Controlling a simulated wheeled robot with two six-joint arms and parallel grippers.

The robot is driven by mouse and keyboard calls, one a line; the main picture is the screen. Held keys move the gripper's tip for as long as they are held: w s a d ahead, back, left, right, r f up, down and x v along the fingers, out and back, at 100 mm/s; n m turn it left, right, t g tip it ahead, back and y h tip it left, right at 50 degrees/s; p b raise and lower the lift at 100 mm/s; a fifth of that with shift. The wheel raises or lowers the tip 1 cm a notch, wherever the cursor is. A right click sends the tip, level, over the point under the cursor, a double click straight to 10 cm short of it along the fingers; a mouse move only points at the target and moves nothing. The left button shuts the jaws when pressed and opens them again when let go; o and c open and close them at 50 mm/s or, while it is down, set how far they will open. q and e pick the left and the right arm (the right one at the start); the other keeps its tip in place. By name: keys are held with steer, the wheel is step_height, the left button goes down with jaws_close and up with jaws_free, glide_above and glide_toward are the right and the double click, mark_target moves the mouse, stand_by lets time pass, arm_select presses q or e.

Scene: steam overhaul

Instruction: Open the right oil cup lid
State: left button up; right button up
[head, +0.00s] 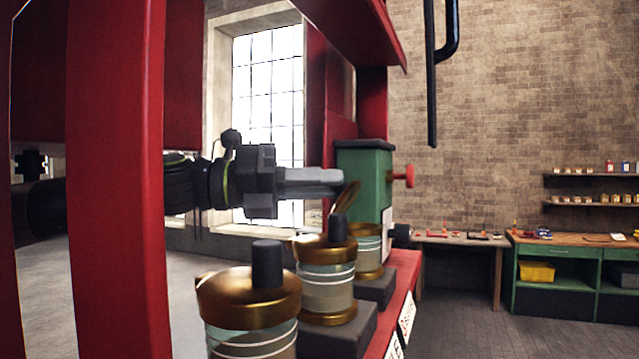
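Three oil cups with glass bodies and brass lids stand in a row on a red ledge. The near cup (250,310) and the middle cup (326,285) have flat, closed lids with dark knobs. The far, rightmost cup (368,252) is partly hidden by the middle one. A thin brass piece (347,198), apparently its lid, stands steeply tilted above it. My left gripper (340,182) reaches in from the left behind a red post. Its fingers lie close together with no gap visible, and their tips are at or very near the tilted brass piece; contact is unclear. My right gripper is out of view.
A green box (365,185) with a red knob (404,176) stands just beyond the fingertips. A thick red post (115,180) crosses the left side in front of my arm. A wooden table (460,240) and a green workbench (570,240) stand at the back right.

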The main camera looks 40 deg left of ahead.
arm_select(q)
jaws_close()
steer(key=shift+s+a+f+n+t+h+b, duration=0.1)
steer(key=shift+a+f+n+t+h+b, duration=0.4)
steer(key=shift+n+t+b, duration=0.95)
steer(key=shift+s+a+f+n+t+h+b, duration=0.25)
steer(key=shift+a+n+t+h+b, duration=0.4)
steer(key=shift+b, duration=1.45)
steer(key=shift+a+f+n+t+h+b, duration=0.4)
steer(key=shift+n+t+b, duration=0.3)
steer(key=shift+t+b, duration=0.85)
steer(key=shift+d, duration=0.1)
steer(key=o, duration=0.7)
jaws_free()
